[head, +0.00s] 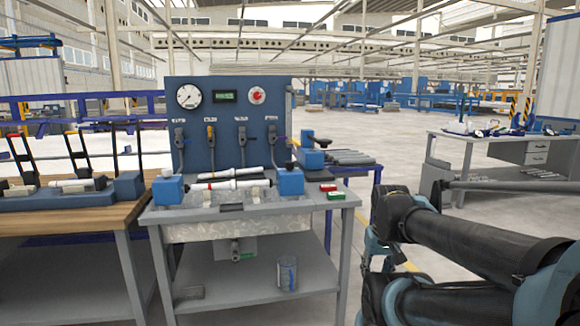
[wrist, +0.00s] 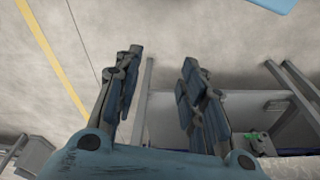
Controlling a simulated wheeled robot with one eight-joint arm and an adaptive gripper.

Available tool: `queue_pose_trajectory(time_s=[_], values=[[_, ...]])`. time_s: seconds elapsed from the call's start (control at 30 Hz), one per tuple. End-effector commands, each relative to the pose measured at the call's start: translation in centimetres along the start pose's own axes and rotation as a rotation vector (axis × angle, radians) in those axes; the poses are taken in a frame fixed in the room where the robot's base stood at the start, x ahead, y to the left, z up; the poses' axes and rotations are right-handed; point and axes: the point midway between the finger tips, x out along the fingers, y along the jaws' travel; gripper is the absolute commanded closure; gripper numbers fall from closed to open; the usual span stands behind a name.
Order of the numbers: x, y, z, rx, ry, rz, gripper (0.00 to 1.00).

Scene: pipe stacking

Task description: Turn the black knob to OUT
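I cannot tell which knob the task names, and no OUT marking is readable. My gripper (wrist: 162,62) is open and empty in the wrist view, its two fingers apart over the floor. In the head view my arm is to the right of the bench, apart from every knob.
A white pipe with red marks (head: 228,184) lies between the blue blocks. Red and green buttons (head: 332,190) sit at the bench's right front corner. A wooden-topped table (head: 60,220) adjoins at left. A grey table (head: 490,145) stands at right. Open floor lies between.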

Motion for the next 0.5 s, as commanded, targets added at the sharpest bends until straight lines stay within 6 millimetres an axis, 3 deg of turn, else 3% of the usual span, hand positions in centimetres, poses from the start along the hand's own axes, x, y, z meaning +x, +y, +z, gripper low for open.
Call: queue_pose_trajectory(time_s=[0.07,0.17,0.27,0.5], values=[[-0.8,0.0,0.5,0.001,0.011,0.005,0.45],[-1.5,0.3,-0.5,0.009,0.011,0.029,0.45],[-2.8,-0.1,-2.6,0.026,0.016,0.073,0.45],[-6.6,0.1,-9.9,0.094,0.069,0.216,0.45]])
